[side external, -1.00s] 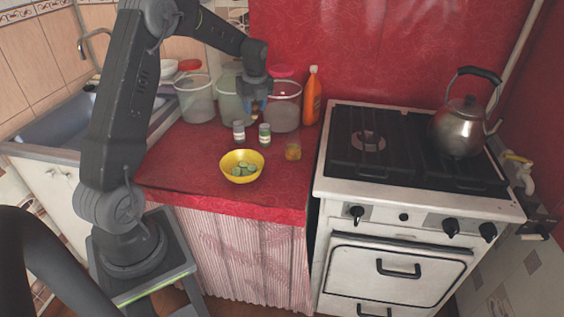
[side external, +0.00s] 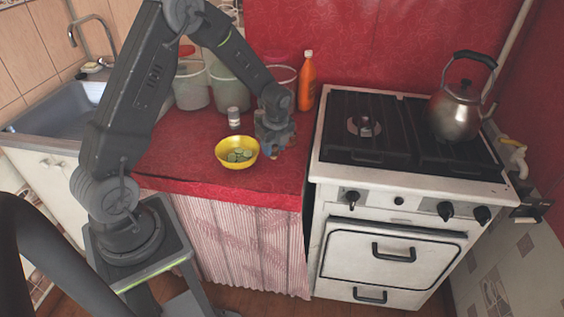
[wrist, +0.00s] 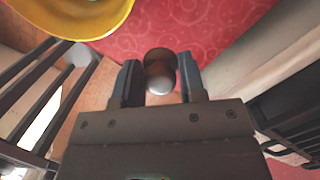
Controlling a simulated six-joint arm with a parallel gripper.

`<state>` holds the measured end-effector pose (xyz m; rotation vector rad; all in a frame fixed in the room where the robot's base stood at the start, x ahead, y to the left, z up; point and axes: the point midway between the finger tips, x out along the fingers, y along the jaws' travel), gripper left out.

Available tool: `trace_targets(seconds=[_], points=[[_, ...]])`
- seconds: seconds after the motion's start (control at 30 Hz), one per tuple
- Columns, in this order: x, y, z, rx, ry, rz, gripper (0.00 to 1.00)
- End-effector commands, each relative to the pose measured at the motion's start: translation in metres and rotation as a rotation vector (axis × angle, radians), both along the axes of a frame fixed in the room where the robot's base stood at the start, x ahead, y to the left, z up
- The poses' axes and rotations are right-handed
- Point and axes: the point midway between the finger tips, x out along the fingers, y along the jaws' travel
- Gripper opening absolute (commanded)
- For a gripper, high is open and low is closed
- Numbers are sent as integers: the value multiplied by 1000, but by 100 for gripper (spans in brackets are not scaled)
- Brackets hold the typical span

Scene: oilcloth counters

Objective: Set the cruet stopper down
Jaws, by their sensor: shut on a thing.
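My gripper (side external: 273,147) is low over the red counter, just right of the yellow bowl. In the wrist view, its two fingers (wrist: 158,68) are closed on the cruet stopper (wrist: 160,88), which shows a rounded silvery end. A dark brownish round shape surrounds or lies behind that end; I cannot tell whether it is part of the stopper or the cruet. The small amber cruet is mostly hidden by my gripper in the side view. Whether the stopper touches anything below cannot be told.
The yellow bowl (side external: 222,155) with green slices is close on the left. A white-capped shaker (side external: 234,117) stands behind it. Buckets and an orange bottle (side external: 307,80) stand at the back. The stove (side external: 330,165) with a kettle (side external: 457,112) borders the counter's right side.

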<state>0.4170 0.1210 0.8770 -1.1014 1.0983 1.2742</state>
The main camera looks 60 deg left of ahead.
Motion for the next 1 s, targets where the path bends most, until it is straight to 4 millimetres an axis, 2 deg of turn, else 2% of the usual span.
trace_targets(seconds=[0.1,0.2,0.37,0.6,0.97,1.0], points=[[13,-13,-11,0,1,-2,16],[17,-18,-15,0,1,-1,16],[18,-19,-25,-1,3,1,16],[18,-18,-55,0,1,1,16],[18,-18,-59,0,2,1,16],[18,-18,-59,0,1,1,40]])
